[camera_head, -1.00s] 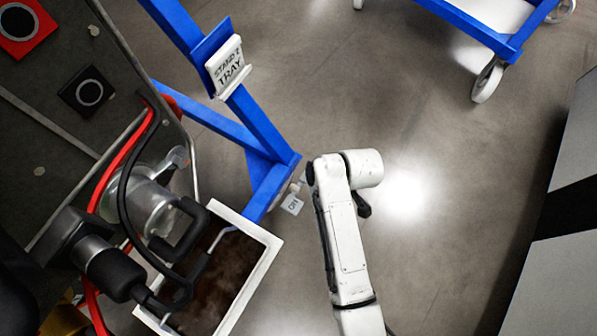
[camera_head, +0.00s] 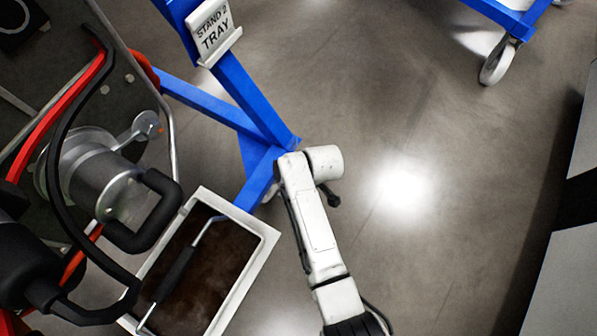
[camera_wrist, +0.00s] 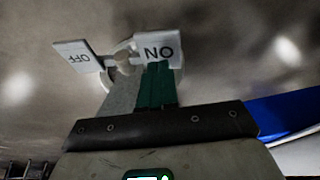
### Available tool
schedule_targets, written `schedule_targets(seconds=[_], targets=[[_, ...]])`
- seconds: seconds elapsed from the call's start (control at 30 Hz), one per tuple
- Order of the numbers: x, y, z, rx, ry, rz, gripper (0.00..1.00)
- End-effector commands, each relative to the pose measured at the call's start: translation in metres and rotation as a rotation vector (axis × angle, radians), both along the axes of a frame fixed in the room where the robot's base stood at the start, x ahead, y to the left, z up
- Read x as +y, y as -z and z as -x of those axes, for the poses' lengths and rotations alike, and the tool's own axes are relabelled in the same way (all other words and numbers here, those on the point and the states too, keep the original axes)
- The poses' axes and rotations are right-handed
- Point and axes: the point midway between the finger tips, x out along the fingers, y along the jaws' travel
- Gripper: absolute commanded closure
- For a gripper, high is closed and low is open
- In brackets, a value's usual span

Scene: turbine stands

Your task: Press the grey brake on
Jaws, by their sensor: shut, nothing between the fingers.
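In the wrist view, the brake shows as two pale grey plates on a caster. The ON plate (camera_wrist: 158,48) is right of centre and the OFF plate (camera_wrist: 78,56) is to its left, both lettered upside down. My gripper (camera_wrist: 146,80) is shut and empty, its tips at the lower edge of the ON plate; I cannot tell whether they touch it. In the head view, my arm hides most of the brake at the foot of the blue stand (camera_head: 240,110), and my gripper is hidden there.
A white-rimmed tray (camera_head: 262,258) with dark contents and a handle lies left of my arm. A sign reading STAND 2 TRAY (camera_head: 215,33) is on the blue post. Another blue frame has a caster wheel (camera_head: 497,62) at top right. The floor (camera_head: 430,200) on the right is clear.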

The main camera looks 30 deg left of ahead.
Motion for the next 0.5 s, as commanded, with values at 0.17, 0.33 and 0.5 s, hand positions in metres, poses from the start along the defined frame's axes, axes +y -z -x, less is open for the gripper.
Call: schedule_targets(seconds=[0.17, 0.33, 0.5], targets=[[-0.0001, 0.0175, 0.0041, 0.001, -0.001, 0.001, 1.0], [0.0, 0.0198, 0.0048, 0.0, 0.0, 0.0, 1.0], [-0.0001, 0.0194, 0.0048, 0.0, 0.0, 0.0, 1.0]])
